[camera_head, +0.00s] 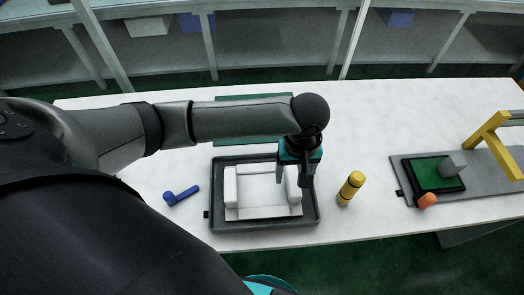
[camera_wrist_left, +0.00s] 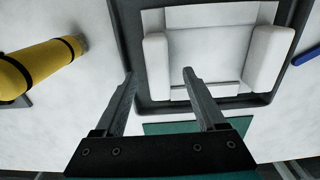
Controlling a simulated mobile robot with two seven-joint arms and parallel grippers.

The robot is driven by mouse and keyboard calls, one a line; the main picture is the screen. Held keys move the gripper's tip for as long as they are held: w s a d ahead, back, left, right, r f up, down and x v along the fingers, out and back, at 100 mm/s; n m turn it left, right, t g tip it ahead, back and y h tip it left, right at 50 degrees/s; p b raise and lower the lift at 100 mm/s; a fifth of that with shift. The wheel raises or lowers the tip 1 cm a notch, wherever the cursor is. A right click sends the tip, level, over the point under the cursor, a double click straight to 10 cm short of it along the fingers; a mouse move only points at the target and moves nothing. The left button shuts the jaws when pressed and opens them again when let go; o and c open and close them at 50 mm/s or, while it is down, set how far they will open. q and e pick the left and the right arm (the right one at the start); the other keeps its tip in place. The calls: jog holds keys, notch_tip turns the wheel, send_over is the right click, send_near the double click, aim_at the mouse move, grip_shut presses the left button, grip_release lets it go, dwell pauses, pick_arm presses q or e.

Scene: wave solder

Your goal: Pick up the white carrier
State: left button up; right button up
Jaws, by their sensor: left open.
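The white carrier (camera_head: 262,188), a pale plate with a raised block at each side, sits inside a black tray (camera_head: 228,226) on the white table. It also shows in the left wrist view (camera_wrist_left: 212,58). My left gripper (camera_head: 294,178) is open and points down at the carrier's right side block in the head view. In the left wrist view my left gripper (camera_wrist_left: 158,76) has its two fingers apart, with that block (camera_wrist_left: 157,62) lying between and beyond the fingertips. I cannot tell how far above it they are. My right gripper is not in view.
A yellow bottle with dark bands (camera_head: 350,188) stands just right of the tray. A blue handled piece (camera_head: 181,195) lies to its left. A green mat (camera_head: 230,148) is behind the tray. A grey fixture with a green board (camera_head: 428,173) and yellow frame (camera_head: 489,135) is farther right.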

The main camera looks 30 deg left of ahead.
aim_at(294, 180)
pick_arm(q)
notch_tip(294, 180, down, 4)
jog(key=shift+d+r+b, duration=0.1)
jog(key=shift+b, duration=0.45)
grip_shut()
dwell(0.4)
